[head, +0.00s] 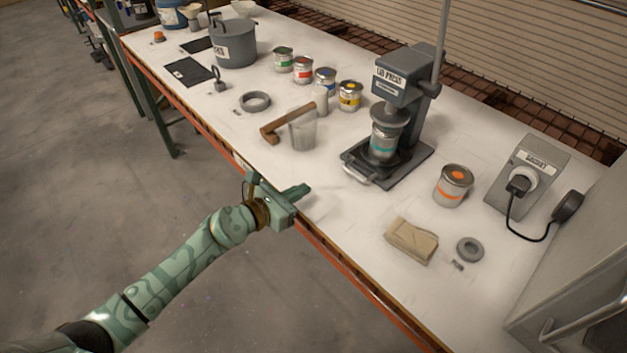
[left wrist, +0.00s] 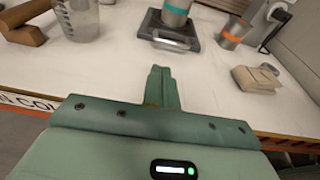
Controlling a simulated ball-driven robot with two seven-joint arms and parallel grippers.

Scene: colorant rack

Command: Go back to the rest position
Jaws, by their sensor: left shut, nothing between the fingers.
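My left gripper (head: 303,190) is at the front edge of the white bench (head: 340,235), its fingers reaching just over the edge. In the left wrist view its fingers (left wrist: 161,75) are closed together with nothing between them. The lid press (head: 405,85) stands beyond it to the right, with a teal-banded can (head: 383,140) on its base. That can also shows in the left wrist view (left wrist: 176,12), apart from my fingers. My right gripper is in neither view.
A clear beaker (head: 302,130) and a brown-handled tool (head: 285,124) lie ahead of the gripper. An orange-banded can (head: 453,187), a folded cloth (head: 411,240) and a grey ring (head: 469,249) are to the right. Several colorant cans (head: 326,82) stand farther back. The floor (head: 90,200) left of the bench is open.

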